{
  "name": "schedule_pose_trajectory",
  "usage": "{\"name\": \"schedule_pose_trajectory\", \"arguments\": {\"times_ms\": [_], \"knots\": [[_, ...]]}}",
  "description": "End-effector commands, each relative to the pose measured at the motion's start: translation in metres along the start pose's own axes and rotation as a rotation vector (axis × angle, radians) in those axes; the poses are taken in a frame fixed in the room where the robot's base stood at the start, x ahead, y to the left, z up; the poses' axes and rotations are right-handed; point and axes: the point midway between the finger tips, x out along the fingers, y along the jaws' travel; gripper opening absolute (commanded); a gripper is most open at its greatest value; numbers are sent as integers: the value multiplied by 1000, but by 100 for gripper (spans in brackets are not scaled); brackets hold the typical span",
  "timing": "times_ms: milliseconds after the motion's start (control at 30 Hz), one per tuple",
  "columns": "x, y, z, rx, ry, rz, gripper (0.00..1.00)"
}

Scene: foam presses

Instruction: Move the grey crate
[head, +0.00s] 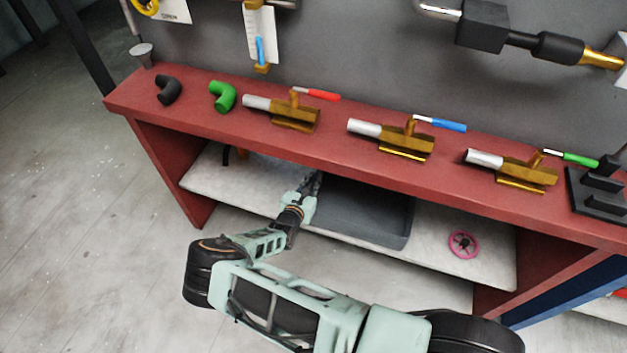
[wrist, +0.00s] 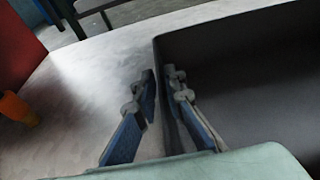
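The grey crate (head: 375,232) sits on the pale lower shelf under the red bench top. In the wrist view its dark interior (wrist: 250,75) fills the right side, and its left wall runs between my fingers. My gripper (head: 315,180) is at the crate's left side in the head view, partly shaded by the bench. In the wrist view my gripper (wrist: 161,85) has one blue-padded finger outside the wall and the other inside. The fingertips are close together and appear shut on the wall. Part of the crate's back is hidden under the bench top.
The shelf (head: 452,264) has free room on both sides of the crate. A pink wheel (head: 463,245) lies to its right. An orange object (wrist: 17,108) stands on the left in the wrist view. The red bench top (head: 345,148) overhangs, carrying several brass tools and pipe elbows.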

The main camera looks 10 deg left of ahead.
Motion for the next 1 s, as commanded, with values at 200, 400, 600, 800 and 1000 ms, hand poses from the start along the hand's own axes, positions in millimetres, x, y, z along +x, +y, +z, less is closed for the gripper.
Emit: {"name": "schedule_pose_trajectory", "arguments": {"times_ms": [200, 400, 600, 800, 1000], "knots": [[0, 0, 0, -1, 0, 0, 25], [-2, 0, 0, -2, 0, 1, 25], [-26, 2, 0, -1, -1, 2, 25], [-70, 2, 0, -2, 0, 3, 25], [-105, 1, 0, 0, 1, 2, 25]]}}
